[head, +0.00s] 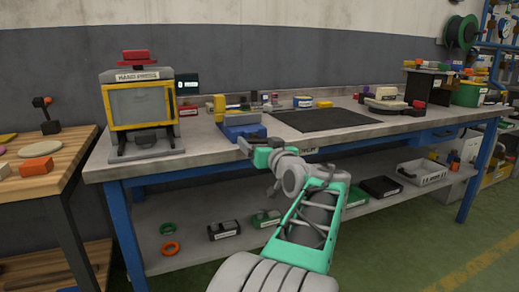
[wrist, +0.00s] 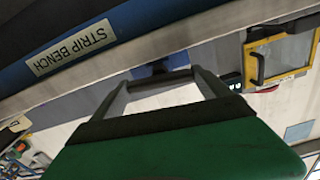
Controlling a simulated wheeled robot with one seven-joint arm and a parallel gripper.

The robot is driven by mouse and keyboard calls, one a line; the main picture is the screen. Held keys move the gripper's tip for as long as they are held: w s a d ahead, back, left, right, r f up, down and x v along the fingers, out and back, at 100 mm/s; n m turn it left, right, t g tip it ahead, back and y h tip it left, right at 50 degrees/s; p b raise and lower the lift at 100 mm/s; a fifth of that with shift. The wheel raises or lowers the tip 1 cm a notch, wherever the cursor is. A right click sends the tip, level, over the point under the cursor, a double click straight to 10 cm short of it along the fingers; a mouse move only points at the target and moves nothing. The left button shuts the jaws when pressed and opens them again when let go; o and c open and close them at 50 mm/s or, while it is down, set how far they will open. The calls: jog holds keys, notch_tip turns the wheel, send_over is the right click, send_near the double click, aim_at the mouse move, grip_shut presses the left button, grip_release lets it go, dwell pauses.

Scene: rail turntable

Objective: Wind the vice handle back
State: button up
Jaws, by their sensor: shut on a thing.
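The blue vice (head: 240,128) stands at the front edge of the grey bench, left of the black mat. My gripper (head: 245,147) is at the bench's front edge, just in front of the vice. In the wrist view my gripper's two fingers (wrist: 160,83) are spread apart with a dark bar, which looks like the vice handle (wrist: 160,84), between their tips. A bit of blue vice body (wrist: 160,66) shows just beyond the bar. In the head view the handle is hidden by my gripper and cannot be made out.
A yellow-framed machine (head: 140,110) stands on the bench to the left. A black mat (head: 325,119) lies to the right of the vice. The bench front carries a "STRIP BENCH" label (wrist: 72,52). A wooden table (head: 55,172) is at far left. Bins and loose parts lie on the lower shelf (head: 215,245).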

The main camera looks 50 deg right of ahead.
dwell(0.4)
jog(key=o, duration=1.2)
jog(key=shift+c, duration=0.2)
jog(key=p+v, duration=0.1)
jog(key=v, duration=0.6)
jog(key=shift+s+a, duration=0.25)
jog(key=shift+s, duration=0.05)
